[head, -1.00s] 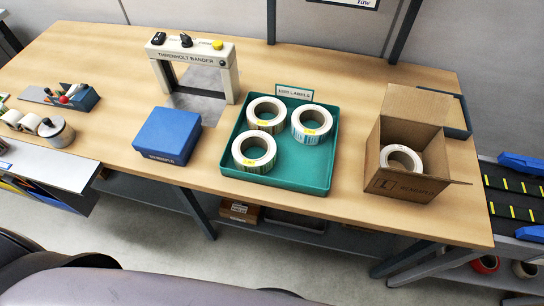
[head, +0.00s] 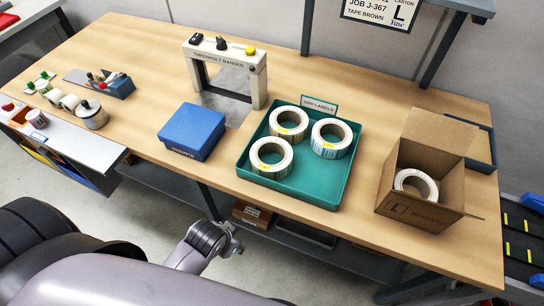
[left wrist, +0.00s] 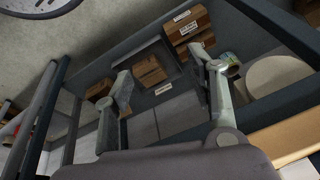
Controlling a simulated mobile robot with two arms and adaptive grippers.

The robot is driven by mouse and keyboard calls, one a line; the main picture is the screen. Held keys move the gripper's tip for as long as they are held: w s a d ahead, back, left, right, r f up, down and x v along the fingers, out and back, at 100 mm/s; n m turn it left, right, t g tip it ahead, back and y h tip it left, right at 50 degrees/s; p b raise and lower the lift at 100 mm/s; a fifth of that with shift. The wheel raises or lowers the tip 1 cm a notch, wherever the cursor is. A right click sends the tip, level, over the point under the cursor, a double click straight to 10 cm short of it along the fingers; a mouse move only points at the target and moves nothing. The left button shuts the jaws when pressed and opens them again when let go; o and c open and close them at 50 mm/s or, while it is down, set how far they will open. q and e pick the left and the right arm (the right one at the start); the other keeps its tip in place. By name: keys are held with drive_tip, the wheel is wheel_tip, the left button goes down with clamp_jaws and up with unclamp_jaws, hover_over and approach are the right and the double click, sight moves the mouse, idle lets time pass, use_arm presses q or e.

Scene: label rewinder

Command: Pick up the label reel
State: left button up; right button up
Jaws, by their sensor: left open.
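Three white label reels stand in the green tray marked for labels (head: 243,165): one at the back left (head: 289,124), one at the right (head: 331,138) and one at the front left (head: 271,158). Another reel (head: 416,184) is inside the open cardboard carton (head: 428,219). My left gripper (head: 232,241) is in front of the table edge, below the tray and apart from all reels. In the left wrist view its two fingers (left wrist: 168,84) are spread with nothing between them. My right gripper is not in view.
A blue box (head: 192,131) sits left of the tray, with a grey bander frame (head: 225,58) behind it. The table's front edge lies between my left gripper and the tray. Below, a shelf holds cardboard boxes (head: 252,213). Bare tabletop separates tray and carton.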

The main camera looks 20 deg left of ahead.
use_arm(q)
drive_tip(key=w+a+r+m+t, duration=0.1)
drive_tip(key=w+r+m+t, duration=0.3)
drive_tip(key=r+m, duration=0.65)
drive_tip(key=w+a+r+m+t, duration=0.2)
drive_tip(key=w+r+m+t, duration=0.25)
drive_tip(key=r+m, duration=0.6)
drive_tip(key=m+h+p, duration=0.3)
drive_tip(key=m+h, duration=0.2)
drive_tip(key=m, duration=1)
approach(282, 162)
drive_tip(key=shift+t, duration=0.35)
drive_tip(key=x, duration=0.5)
drive_tip(key=shift+w+f, duration=0.3)
drive_tip(key=shift+w+d+f+p, duration=0.15)
drive_tip(key=shift+w+d+p, duration=0.15)
drive_tip(key=shift+w+p, duration=0.2)
drive_tip(key=x, duration=0.4)
drive_tip(key=shift+d+f+p, duration=0.1)
drive_tip(key=shift+f+p, duration=0.1)
drive_tip(key=shift+p, duration=0.2)
drive_tip(key=shift+s, duration=0.1)
